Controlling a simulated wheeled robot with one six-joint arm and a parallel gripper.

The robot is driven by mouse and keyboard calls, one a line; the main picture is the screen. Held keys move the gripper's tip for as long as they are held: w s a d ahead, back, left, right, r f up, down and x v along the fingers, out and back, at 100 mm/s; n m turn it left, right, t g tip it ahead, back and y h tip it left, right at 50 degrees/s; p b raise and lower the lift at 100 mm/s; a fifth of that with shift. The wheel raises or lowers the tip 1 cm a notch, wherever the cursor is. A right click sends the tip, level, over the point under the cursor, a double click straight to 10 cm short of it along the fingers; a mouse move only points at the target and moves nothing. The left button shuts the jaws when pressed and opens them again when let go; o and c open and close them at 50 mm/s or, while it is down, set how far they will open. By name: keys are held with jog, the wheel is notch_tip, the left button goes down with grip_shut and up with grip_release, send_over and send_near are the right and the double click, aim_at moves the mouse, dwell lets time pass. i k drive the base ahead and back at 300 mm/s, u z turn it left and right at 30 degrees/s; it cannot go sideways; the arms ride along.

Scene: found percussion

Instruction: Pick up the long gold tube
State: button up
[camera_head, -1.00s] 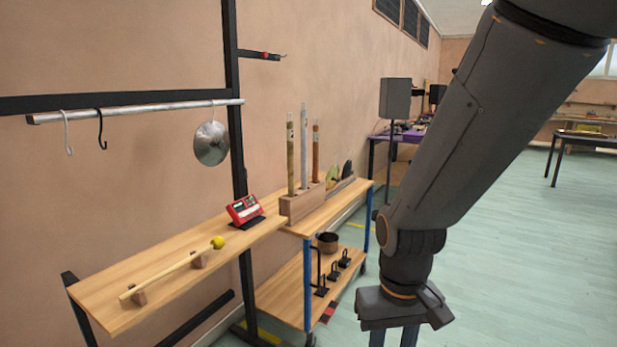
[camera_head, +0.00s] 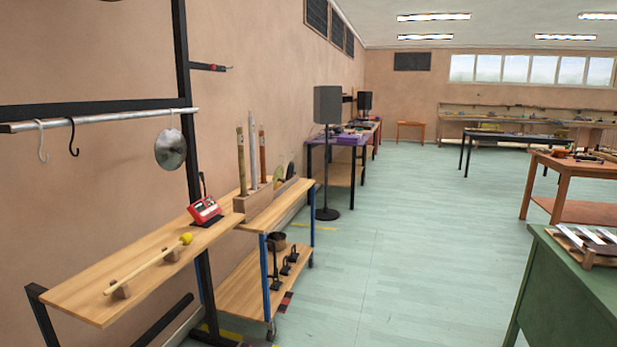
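A long gold-brown tube (camera_head: 241,162) stands upright at the left of a row of three tubes. A taller silver tube (camera_head: 252,150) stands in the middle and a copper-coloured tube (camera_head: 262,155) at the right. Their lower ends are hidden in a wooden block (camera_head: 258,200) on the upper shelf of a small cart (camera_head: 285,208). My gripper is not in view.
A wooden shelf (camera_head: 85,294) at the left holds a yellow-headed mallet (camera_head: 148,263) on rests and a red device (camera_head: 204,210). A metal disc (camera_head: 170,150) hangs above. A green table (camera_head: 585,300) stands at right. The floor (camera_head: 410,260) between is clear.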

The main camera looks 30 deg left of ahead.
aim_at(240, 132)
jog(key=u, duration=0.1)
jog(key=i, duration=0.8)
jog(key=u, duration=0.55)
jog(key=i, duration=1.45)
jog(key=u, duration=1.65)
jog(key=i, duration=0.85)
jog(key=u, duration=0.95)
